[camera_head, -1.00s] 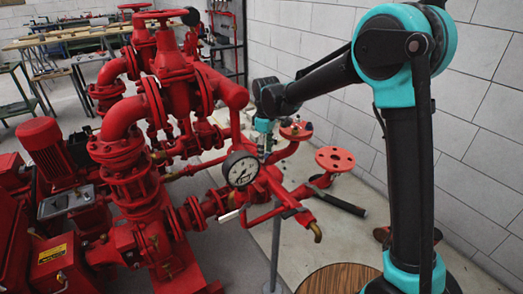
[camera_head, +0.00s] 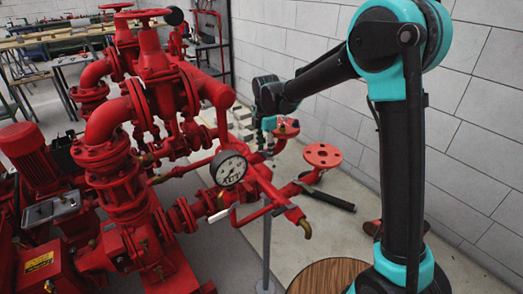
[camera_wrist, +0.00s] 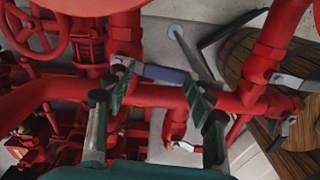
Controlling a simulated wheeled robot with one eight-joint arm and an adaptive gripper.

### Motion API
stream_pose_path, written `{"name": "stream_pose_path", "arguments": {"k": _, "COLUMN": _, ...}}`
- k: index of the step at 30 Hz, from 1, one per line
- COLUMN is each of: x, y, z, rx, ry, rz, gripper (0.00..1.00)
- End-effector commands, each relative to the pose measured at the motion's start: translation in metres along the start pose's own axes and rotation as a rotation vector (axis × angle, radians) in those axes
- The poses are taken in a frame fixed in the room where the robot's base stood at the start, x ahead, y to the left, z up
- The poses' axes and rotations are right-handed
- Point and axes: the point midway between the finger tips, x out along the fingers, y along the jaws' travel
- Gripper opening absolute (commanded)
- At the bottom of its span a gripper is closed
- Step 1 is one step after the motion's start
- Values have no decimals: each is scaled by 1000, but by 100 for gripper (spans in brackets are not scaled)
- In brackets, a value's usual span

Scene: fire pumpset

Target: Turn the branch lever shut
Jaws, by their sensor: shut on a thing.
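The branch lever (camera_wrist: 165,73) has a blue-grey handle and crosses a red pipe near the top middle of the wrist view. My gripper (camera_wrist: 160,90) has its two green finger pads on either side of this handle and is shut on it. In the head view my gripper (camera_head: 268,138) is beside a red flange (camera_head: 286,127) on the far branch, behind the pressure gauge (camera_head: 230,168). The lever itself is hard to make out there, and the exact contact at the pads is partly hidden.
Other grey levers show at the right of the wrist view (camera_wrist: 290,82). A red round flange (camera_head: 322,156) stands right of my gripper. The red pumpset (camera_head: 120,150) fills the left. A block wall (camera_head: 470,130) is behind my arm. A wooden barrel top (camera_head: 330,275) stands low in front.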

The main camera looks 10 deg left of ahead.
Motion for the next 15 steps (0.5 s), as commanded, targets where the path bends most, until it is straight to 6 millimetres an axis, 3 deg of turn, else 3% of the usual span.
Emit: {"name": "stream_pose_path", "arguments": {"k": 15, "x": 0, "y": 1, "z": 6, "rx": -127, "ry": 2, "rz": 1, "gripper": 2}}
